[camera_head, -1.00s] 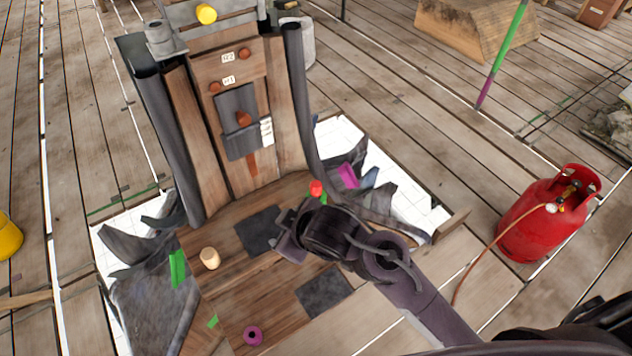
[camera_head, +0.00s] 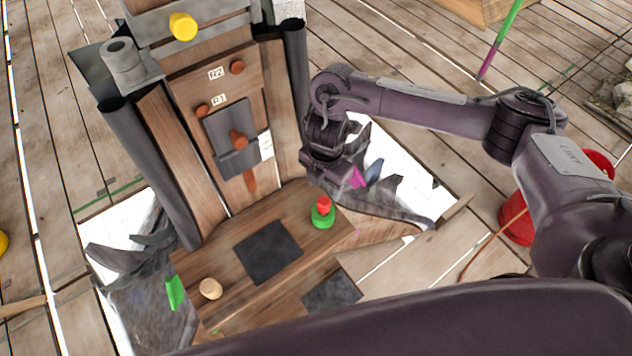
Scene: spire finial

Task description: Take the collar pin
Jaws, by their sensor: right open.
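I cannot tell for sure which piece is the collar pin. A small red-topped piece with a green ring (camera_head: 323,213) stands upright on the wooden base (camera_head: 222,254). A pale wooden cylinder (camera_head: 210,289) stands at the base's left. A red-brown peg (camera_head: 238,138) sticks out of the grey plate (camera_head: 228,158) on the upright wooden panel. Smaller pegs sit by the R1 label (camera_head: 203,110) and R2 label (camera_head: 237,67). My right gripper (camera_head: 338,184) is open, above and just behind the red-and-green piece, apart from it. My left gripper is out of view.
A yellow knob (camera_head: 183,26) sits on the grey bar at the panel's top. Torn dark sheeting (camera_head: 392,203) lies right of the base. A red gas cylinder (camera_head: 516,222) stands at right, partly behind my arm. Dark square pads (camera_head: 268,250) lie on the base.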

